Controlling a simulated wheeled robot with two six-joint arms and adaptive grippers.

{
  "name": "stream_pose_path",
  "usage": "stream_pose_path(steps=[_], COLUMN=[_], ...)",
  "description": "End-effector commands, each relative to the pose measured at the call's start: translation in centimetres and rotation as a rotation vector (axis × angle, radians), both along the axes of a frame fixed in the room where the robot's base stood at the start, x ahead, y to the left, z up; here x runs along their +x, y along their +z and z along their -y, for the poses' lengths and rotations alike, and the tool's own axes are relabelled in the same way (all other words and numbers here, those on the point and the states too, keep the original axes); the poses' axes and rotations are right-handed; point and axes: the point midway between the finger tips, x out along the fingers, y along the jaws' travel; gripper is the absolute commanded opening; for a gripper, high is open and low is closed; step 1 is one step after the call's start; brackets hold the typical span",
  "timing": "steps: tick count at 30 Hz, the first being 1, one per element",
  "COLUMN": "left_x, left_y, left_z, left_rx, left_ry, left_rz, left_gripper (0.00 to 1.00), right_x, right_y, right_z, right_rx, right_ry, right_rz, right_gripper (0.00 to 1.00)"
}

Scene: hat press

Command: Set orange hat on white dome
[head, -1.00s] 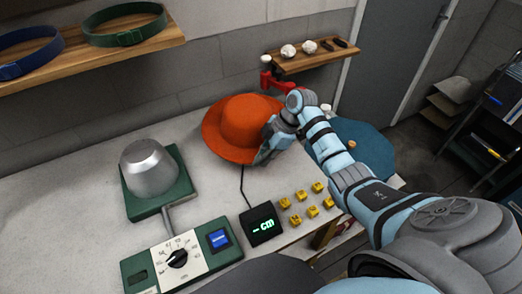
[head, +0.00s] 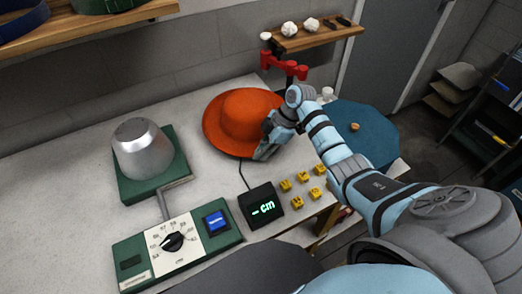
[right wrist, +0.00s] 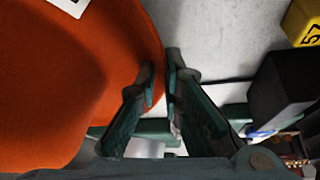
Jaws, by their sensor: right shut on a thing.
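The orange hat (head: 246,112) rests crown up on the pale table, towards the back. My right gripper (head: 267,148) is at the right front edge of its brim, shut on it. In the right wrist view the hat (right wrist: 60,80) fills the left side, with its brim edge between the fingers (right wrist: 161,80). The white dome (head: 142,152) looks silvery grey here. It stands bare on a green base (head: 180,172) to the left of the hat, clear of it. My left gripper is out of view.
A control box with a dial (head: 172,240) is at the front, joined to the dome base. A black display (head: 261,206) and several yellow blocks (head: 300,185) lie in front of the hat. A red stand (head: 285,66) is behind. The table between hat and dome is clear.

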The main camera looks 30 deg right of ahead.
Motion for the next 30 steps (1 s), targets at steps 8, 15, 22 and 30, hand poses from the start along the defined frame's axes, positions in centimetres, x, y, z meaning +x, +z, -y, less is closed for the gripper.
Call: stream_pose_path(steps=[8, 15, 22, 30], left_x=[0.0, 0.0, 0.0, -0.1], left_y=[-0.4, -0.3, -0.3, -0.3], left_z=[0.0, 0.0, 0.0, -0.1], left_rx=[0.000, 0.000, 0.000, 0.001], left_ry=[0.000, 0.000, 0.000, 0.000], left_rz=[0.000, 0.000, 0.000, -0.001], left_gripper=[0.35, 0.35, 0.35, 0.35], right_x=[0.0, 0.0, 0.0, -0.3], right_y=[-0.5, -0.5, -0.5, 1.6], right_z=[0.0, 0.0, 0.0, 1.1], right_rx=[0.000, 0.000, 0.000, -0.002], right_ry=[0.000, 0.000, 0.000, -0.001], right_rz=[0.001, 0.001, 0.000, 0.004], right_gripper=[0.00, 0.25, 0.31, 0.31])
